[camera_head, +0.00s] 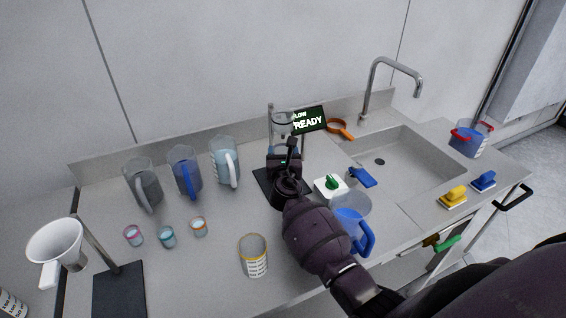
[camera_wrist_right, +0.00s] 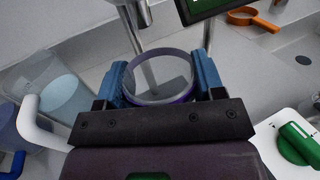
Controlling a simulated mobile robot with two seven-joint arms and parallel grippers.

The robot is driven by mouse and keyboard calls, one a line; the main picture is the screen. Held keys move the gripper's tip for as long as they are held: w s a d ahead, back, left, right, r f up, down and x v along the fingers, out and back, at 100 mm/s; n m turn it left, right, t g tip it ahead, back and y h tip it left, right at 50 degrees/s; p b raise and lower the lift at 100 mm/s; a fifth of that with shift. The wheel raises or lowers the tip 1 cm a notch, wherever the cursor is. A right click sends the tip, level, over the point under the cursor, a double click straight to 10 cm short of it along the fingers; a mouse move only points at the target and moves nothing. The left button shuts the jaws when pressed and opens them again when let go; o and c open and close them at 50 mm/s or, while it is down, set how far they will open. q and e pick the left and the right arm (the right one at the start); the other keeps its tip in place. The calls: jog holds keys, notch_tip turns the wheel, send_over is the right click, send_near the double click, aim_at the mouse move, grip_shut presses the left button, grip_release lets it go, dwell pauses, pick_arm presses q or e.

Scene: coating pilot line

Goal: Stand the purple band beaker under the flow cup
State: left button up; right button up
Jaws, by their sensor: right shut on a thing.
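My right gripper (camera_head: 286,154) is in front of the flow cup stand. In the right wrist view its blue fingers (camera_wrist_right: 165,82) are shut on the purple band beaker (camera_wrist_right: 158,98), one finger on each side. The beaker's round open rim shows between them, with a purple band around it. In the head view the gripper and arm hide the beaker. The flow cup (camera_head: 282,123) hangs on its stand just beyond the gripper. I cannot tell whether the beaker touches the stand's base (camera_head: 264,186). My left gripper is not in view.
A display (camera_head: 309,119) reading READY stands beside the flow cup. A blue-handled jug (camera_head: 352,212) and a green-knobbed box (camera_head: 331,187) are close right, before the sink (camera_head: 400,170).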

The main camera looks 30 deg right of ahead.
notch_tip(320, 180, down, 3)
jog(key=shift+r+b, duration=0.2)
jog(key=shift+b, duration=1)
jog(key=shift+f+b, duration=0.45)
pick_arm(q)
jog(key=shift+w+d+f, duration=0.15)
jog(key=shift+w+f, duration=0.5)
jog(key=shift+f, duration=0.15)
pick_arm(e)
jog(key=shift+r, duration=0.1)
jog(key=shift+f, duration=0.2)
jog(key=o, duration=1.1)
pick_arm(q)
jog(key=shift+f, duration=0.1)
pick_arm(e)
jog(key=shift+o, duration=0.2)
jog(key=shift+r, duration=0.15)
